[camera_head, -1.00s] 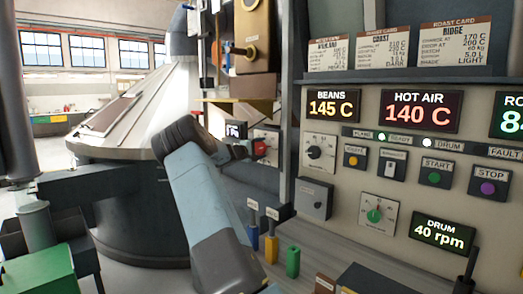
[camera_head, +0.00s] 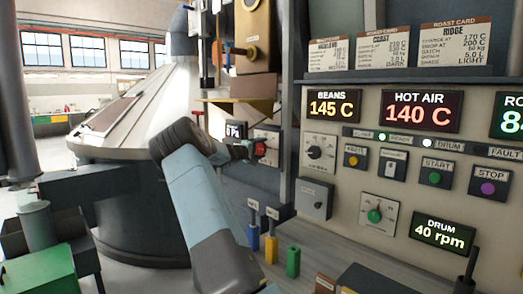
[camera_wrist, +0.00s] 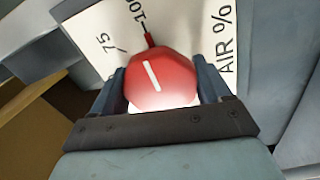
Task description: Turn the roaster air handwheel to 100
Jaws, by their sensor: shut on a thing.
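The red air handwheel (camera_wrist: 160,82) sits on a white dial plate (camera_wrist: 103,28) marked 75, 100 and AIR %. Its white line and narrow red tip point towards the 100 mark. My gripper (camera_wrist: 160,88) has one finger on each side of the handwheel and is shut on it.
The control panel (camera_head: 344,217) with knobs, buttons and displays stands to the right. A brass-coloured fitting (camera_head: 250,40) hangs above the handwheel. Blue, yellow and green upright handles (camera_head: 293,261) stand below it. A large metal drum (camera_head: 140,110) is behind my arm.

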